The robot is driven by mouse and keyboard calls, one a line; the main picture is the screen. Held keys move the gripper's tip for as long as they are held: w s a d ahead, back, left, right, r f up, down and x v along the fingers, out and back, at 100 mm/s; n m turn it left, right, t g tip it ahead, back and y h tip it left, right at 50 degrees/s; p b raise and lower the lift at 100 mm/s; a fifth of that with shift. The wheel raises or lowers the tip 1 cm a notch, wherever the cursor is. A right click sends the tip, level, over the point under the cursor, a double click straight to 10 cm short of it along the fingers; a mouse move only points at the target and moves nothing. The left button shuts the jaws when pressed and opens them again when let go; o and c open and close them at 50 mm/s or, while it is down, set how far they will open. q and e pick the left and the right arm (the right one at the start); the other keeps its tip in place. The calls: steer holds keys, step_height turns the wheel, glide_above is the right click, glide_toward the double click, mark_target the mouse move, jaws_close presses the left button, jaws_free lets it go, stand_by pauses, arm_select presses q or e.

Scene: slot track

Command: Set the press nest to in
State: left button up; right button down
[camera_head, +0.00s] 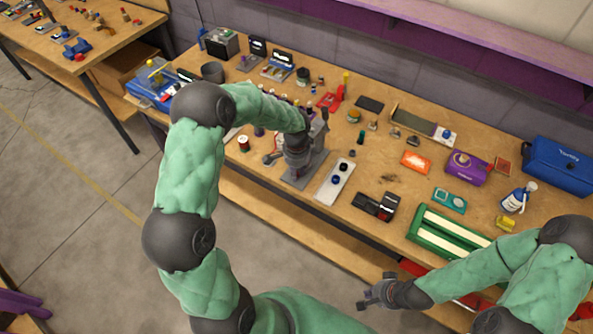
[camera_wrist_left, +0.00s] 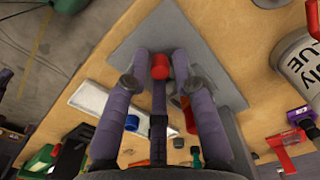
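The press (camera_head: 318,130) stands on a grey base plate (camera_head: 290,180) near the table's front edge in the head view. My left gripper (camera_head: 298,168) is over it and hides much of it, including the nest's position. In the left wrist view my left gripper (camera_wrist_left: 160,56) is open. A red cylindrical knob (camera_wrist_left: 160,68) shows between its fingers, above the grey plate (camera_wrist_left: 150,32); I cannot tell whether a finger touches it. My right gripper (camera_head: 375,291) looks open and empty, in front of the table and away from the press.
A black box (camera_head: 374,206) and a green rack (camera_head: 447,232) are further right. Several small items crowd behind the press.

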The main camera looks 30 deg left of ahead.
arm_select(q)
step_height(320, 180, up, 12)
stand_by(0.6)
